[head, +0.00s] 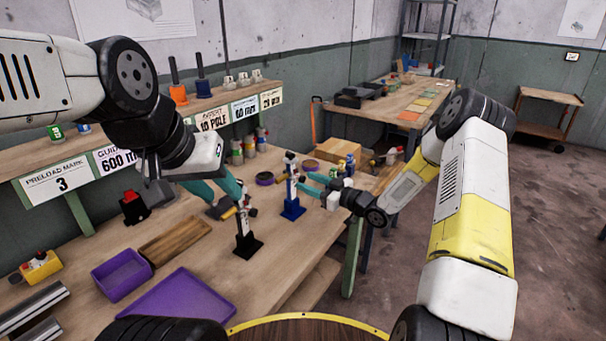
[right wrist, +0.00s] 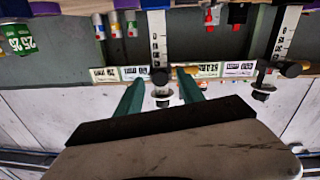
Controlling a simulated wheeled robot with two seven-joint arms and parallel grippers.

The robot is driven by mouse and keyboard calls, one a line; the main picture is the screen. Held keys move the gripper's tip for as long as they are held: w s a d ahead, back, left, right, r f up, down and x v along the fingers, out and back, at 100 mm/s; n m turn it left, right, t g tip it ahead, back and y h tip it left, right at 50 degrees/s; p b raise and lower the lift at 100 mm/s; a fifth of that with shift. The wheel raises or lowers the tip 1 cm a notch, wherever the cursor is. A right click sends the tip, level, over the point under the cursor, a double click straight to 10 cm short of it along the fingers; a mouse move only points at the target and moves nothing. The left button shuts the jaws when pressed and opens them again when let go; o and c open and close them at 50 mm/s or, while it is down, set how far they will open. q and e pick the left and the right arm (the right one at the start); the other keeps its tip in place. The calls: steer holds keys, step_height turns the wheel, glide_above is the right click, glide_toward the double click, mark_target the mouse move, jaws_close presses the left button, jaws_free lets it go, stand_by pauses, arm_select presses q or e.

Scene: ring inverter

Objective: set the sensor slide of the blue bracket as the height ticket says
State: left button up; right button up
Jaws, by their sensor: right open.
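The blue bracket (head: 292,208) stands upright on the bench, a pale marked post on a blue base. Its post (right wrist: 158,35) shows upside down in the right wrist view, with a black knob (right wrist: 160,78) and the sensor slide (right wrist: 162,94) low in the picture. My right gripper (head: 314,184) is open beside the post. Its teal fingers (right wrist: 160,95) lie left and right of the slide in the picture, apparently not gripping. My left gripper (head: 214,190) has its fingers apart near the black bracket (head: 245,240). I cannot tell which card is the height ticket; one seems to read 60 mm (head: 245,107).
Cards reading PRELOAD MARK 3 (head: 60,182) and 10 POLE (head: 213,120) hang on the shelf edge. A purple tray (head: 180,305), a purple bin (head: 122,273) and a wooden tray (head: 175,240) lie at the front left. A cardboard box (head: 337,150) stands behind the right gripper.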

mark_target(290, 179)
steer(key=shift+x, duration=1.45)
jaws_close()
stand_by(0.3)
